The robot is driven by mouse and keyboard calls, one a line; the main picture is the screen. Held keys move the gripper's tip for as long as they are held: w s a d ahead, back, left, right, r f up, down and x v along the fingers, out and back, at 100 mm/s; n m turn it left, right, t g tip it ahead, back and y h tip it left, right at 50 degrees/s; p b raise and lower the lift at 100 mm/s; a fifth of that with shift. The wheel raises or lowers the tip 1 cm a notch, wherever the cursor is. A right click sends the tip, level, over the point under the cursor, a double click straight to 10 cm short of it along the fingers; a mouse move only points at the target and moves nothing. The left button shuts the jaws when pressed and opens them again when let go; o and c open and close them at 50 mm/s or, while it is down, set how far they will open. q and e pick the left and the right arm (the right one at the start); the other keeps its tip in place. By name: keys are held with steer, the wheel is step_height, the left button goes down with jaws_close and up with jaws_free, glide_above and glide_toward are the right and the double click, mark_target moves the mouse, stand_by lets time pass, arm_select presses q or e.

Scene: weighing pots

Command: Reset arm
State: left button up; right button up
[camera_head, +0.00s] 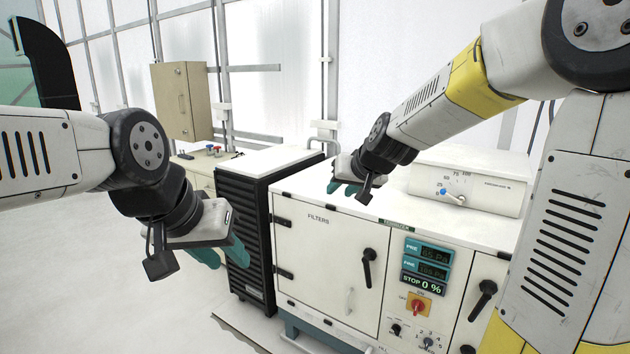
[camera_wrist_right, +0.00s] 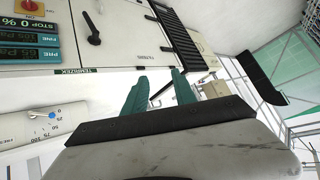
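My left gripper (camera_head: 224,255) hangs at the left of the head view, in front of the black ribbed unit. My right gripper (camera_head: 345,188) is above the top of the white cabinet (camera_head: 325,258). In the right wrist view its two teal fingers (camera_wrist_right: 160,90) are apart and the gap between them holds nothing. No pot shows in either view.
The cabinet carries black handles, a display panel (camera_head: 424,262) and a red switch (camera_head: 418,306). A white box with a blue knob (camera_head: 470,188) stands on it at the right. A black ribbed unit (camera_head: 243,240) stands beside it. Floor at lower left is clear.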

steer(key=s+d+g, duration=0.1)
steer(key=s+d, duration=0.3)
steer(key=s, duration=0.9)
steer(key=s+d+g+h, duration=0.1)
steer(key=s+d, duration=0.2)
steer(key=s, duration=1.1)
steer(key=shift+d+f+g, duration=0.3)
steer(key=shift+d+g, duration=0.1)
